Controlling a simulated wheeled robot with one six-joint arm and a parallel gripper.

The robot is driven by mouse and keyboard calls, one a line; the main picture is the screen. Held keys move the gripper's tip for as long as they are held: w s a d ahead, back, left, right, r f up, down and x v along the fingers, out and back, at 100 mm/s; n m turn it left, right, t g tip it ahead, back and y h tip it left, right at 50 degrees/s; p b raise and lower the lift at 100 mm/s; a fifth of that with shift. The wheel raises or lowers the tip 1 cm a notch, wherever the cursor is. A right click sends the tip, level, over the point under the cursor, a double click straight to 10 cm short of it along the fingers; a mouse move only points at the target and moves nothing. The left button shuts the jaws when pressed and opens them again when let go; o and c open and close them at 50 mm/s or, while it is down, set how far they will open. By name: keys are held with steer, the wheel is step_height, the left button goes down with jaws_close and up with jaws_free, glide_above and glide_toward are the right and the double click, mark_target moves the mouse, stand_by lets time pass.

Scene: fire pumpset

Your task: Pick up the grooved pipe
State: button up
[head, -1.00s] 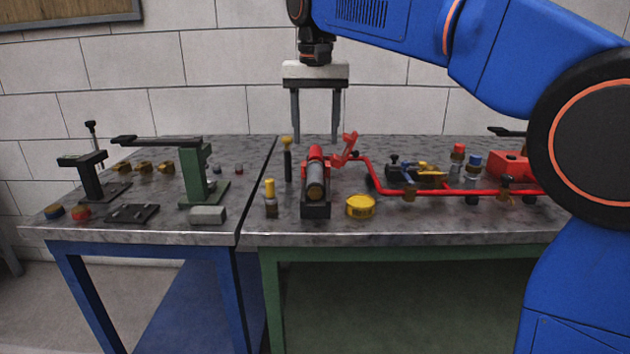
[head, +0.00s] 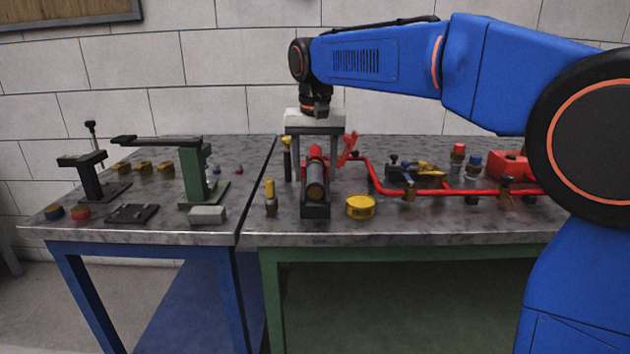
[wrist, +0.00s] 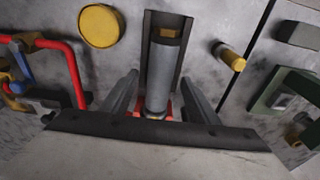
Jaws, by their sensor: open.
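The grooved pipe (head: 315,181) is a grey cylinder lying in a dark cradle (head: 316,211) with a red part behind it, near the front of the green-legged table. In the wrist view the pipe (wrist: 162,70) lies lengthwise in the cradle's channel, between my fingers. My gripper (head: 315,178) is open and points down, with its two fingers on either side of the pipe and cradle. In the wrist view my gripper (wrist: 162,95) shows empty jaws. Whether the fingers touch anything cannot be told. The lower finger ends are partly hidden in the head view.
A yellow round cap (head: 360,206) lies right of the cradle. A yellow-topped tool (head: 270,197) stands to its left. A red pipe run (head: 440,191) with valves fills the right side. A green press (head: 196,176) stands on the left table. The front table edge is mostly clear.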

mark_target(315, 167)
jaws_close()
steer(key=shift+r, duration=0.1)
step_height(315, 167, up, 10)
stand_by(0.7)
steer(key=shift+f, duration=0.3)
steer(key=shift+f, duration=4.55)
steer(key=shift+w, duration=1.8)
jaws_free()
